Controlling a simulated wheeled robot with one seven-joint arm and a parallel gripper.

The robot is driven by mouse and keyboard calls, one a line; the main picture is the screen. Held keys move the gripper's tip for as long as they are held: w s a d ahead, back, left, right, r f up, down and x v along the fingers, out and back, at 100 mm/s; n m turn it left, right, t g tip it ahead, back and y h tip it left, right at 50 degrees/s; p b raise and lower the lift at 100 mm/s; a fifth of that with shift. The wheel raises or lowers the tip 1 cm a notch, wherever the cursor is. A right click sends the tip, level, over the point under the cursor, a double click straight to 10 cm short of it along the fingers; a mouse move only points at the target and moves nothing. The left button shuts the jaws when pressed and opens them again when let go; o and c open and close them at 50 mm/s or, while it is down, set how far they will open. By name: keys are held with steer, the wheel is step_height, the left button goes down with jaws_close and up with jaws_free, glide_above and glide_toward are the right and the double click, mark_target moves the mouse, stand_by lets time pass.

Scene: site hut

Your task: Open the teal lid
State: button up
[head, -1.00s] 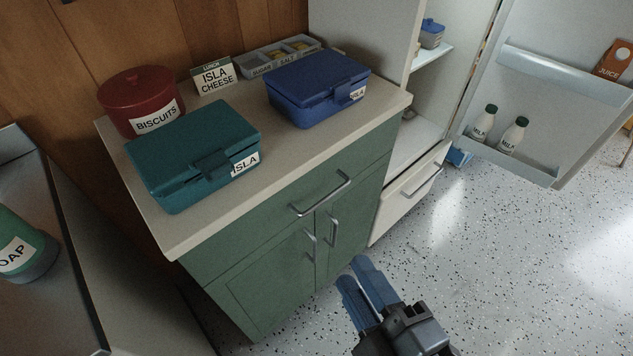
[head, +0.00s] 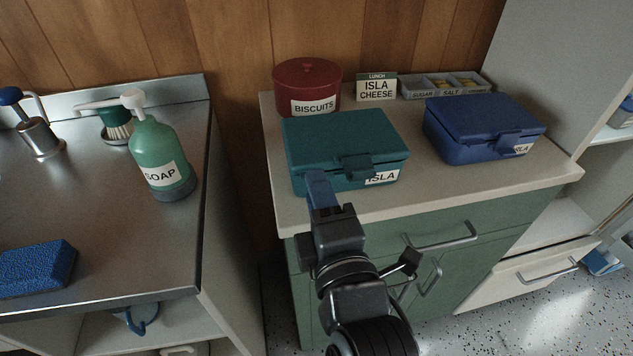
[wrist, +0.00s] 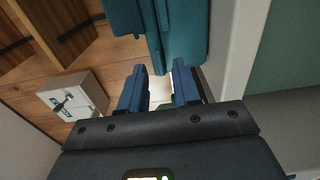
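The teal lunch box (head: 340,142) stands on the counter with its lid (head: 345,130) closed. A darker teal latch (head: 358,166) sits on its front, beside a white ISLA label. My gripper (head: 320,180) is at the front left part of the box, left of the latch. The head view does not show whether it touches the box. In the wrist view the two blue fingers (wrist: 160,85) stand apart with nothing between them, and the teal box (wrist: 185,40) is just beyond their tips.
A blue lunch box (head: 480,128) stands to the right on the same counter (head: 450,188). A red biscuit tin (head: 307,85), the ISLA CHEESE card (head: 376,88) and a grey compartment tray (head: 440,86) are behind. A soap bottle (head: 158,150) stands on the left worktop.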

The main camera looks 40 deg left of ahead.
steer(key=shift+x, duration=0.9)
steer(key=shift+c, duration=0.2)
jaws_close()
stand_by(0.7)
